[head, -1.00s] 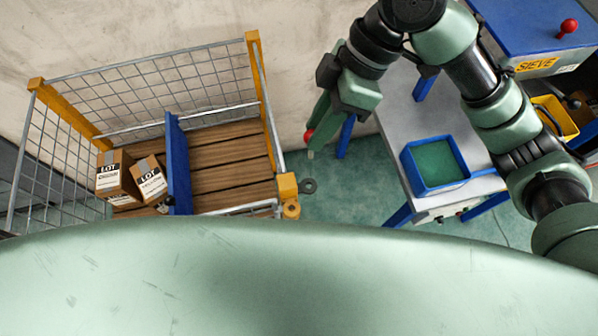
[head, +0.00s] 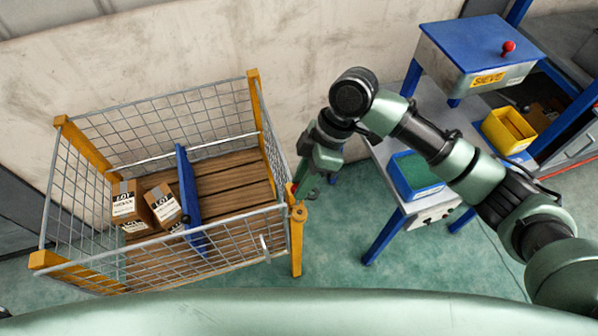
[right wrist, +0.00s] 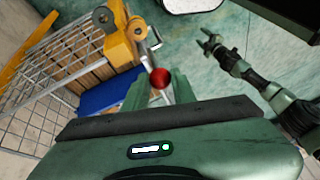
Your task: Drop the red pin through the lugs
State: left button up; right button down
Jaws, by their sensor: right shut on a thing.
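My right gripper (head: 302,186) hangs just beside the front right corner post of the mesh cage, close to its yellow lugs (head: 298,212). In the right wrist view the gripper (right wrist: 157,92) is shut on the red pin (right wrist: 160,78), whose round red head shows between the fingers. The pin's shaft points towards the yellow lugs (right wrist: 122,42), apart from them as far as I can see; its tip is hard to make out. My left gripper (right wrist: 209,42) shows in the right wrist view, empty, its fingers spread, over the green floor.
The mesh cage (head: 180,98) has a slatted wooden floor, a blue divider (head: 188,190) and two cardboard boxes (head: 127,205). A grey bench (head: 400,172) with a blue tray (head: 414,192) stands to the right. Green floor lies clear between cage and bench.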

jog(key=shift+s+d+f, duration=0.1)
jog(key=shift+s+f, duration=0.15)
jog(key=shift+f, duration=0.15)
jog(key=shift+w+f, duration=0.2)
jog(key=shift+f, duration=0.1)
jog(key=f+b, duration=0.2)
jog(key=w+f+b, duration=0.1)
jog(key=f+b, duration=0.1)
jog(key=b, duration=0.1)
jog(key=shift+d+f, duration=0.2)
jog(key=shift+f, duration=0.1)
jog(key=shift+p, duration=0.35)
pick_arm(q)
jog(key=w+f, duration=0.1)
jog(key=f, duration=0.1)
jog(key=w+f, duration=0.1)
jog(key=shift+w+d+f, duration=0.15)
jog(key=shift+w+f, duration=0.05)
jog(key=shift+f, duration=0.15)
pick_arm(e)
jog(key=shift+f, duration=0.15)
pick_arm(q)
jog(key=shift+s, duration=0.1)
